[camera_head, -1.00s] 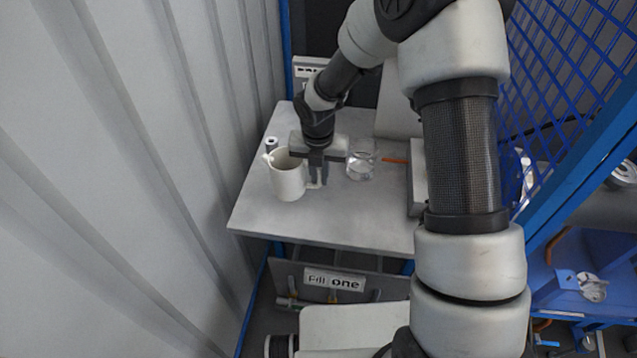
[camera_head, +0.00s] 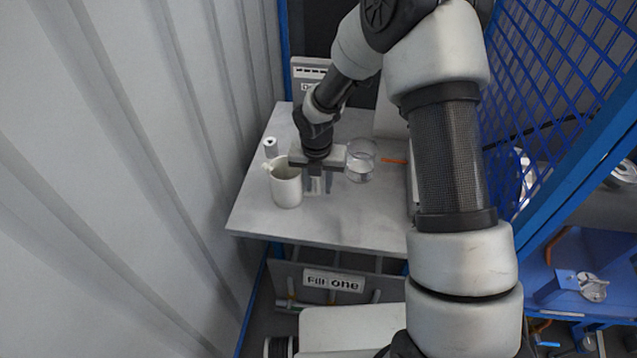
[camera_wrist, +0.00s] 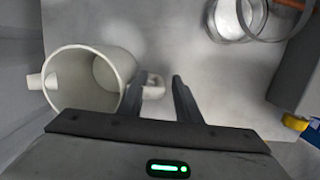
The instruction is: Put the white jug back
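The white jug (camera_head: 287,188) stands upright at the left of the grey table. In the wrist view the jug (camera_wrist: 125,65) shows its open mouth, its spout to the left and its handle (camera_wrist: 154,87) to the right. My gripper (camera_head: 318,186) is low over the table, just right of the jug. In the wrist view my gripper (camera_wrist: 163,78) has its fingers apart. The handle reaches into the gap next to the left finger, with clear space before the right finger. I cannot tell whether the left finger touches the jug.
A clear glass beaker (camera_head: 360,171) stands close to the right of my gripper. A small grey cylinder (camera_head: 270,147) is behind the jug. An orange stick (camera_head: 394,161) lies further right. The table's front (camera_head: 315,225) is clear. A ribbed wall (camera_head: 130,150) runs along the left.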

